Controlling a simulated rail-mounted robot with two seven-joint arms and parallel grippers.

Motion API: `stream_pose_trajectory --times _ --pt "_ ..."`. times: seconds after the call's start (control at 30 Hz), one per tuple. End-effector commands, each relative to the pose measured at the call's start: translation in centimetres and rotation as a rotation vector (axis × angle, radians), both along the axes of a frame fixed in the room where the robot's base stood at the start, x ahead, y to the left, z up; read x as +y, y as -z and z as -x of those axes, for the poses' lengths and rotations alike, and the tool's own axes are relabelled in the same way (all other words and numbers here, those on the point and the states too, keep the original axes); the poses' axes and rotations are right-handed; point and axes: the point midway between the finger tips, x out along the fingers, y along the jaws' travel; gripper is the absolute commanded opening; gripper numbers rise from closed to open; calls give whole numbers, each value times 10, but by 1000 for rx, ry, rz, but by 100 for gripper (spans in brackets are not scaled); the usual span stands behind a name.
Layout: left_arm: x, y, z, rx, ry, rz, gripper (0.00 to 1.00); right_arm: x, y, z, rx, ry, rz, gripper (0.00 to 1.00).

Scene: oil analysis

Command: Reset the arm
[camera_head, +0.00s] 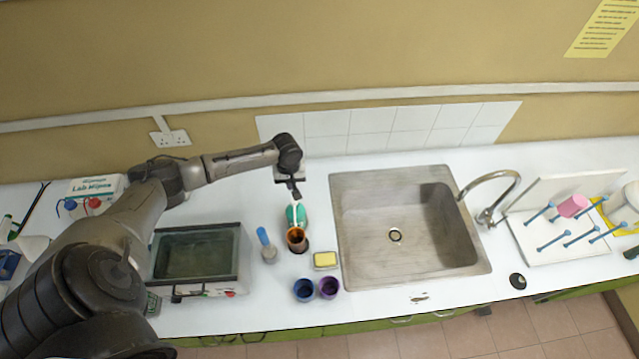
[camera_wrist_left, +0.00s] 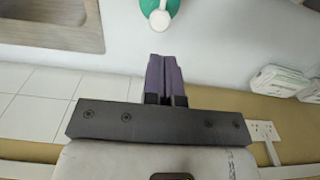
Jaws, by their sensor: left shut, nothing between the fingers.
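My left arm reaches in from the left across the bench in the head view. Its gripper (camera_head: 293,189) hangs above the bench, left of the sink and just behind a green bottle (camera_head: 296,214). In the left wrist view the two purple fingers (camera_wrist_left: 164,78) are pressed together with nothing between them. The green bottle with a white cap also shows at the top of the wrist view (camera_wrist_left: 157,14), apart from the fingertips. My right gripper is in neither view.
A glass-topped device (camera_head: 197,254) sits under the arm. A drying rack (camera_head: 565,238) is at right.

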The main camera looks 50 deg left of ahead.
Motion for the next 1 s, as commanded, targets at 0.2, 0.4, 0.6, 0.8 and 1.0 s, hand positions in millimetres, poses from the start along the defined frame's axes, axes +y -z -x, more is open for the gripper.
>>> stream_pose_trajectory --times 0.2,0.4,0.6,0.8,1.0 --pt "0 0 0 0 0 0 0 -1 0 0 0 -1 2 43" --pt "0 0 0 0 60 0 0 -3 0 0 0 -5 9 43" --pt "7 0 4 34 339 -37 0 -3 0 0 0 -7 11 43" --pt "3 -26 -7 52 788 -214 0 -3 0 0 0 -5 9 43" --pt "-55 -93 -44 -51 1236 -482 0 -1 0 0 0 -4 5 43"
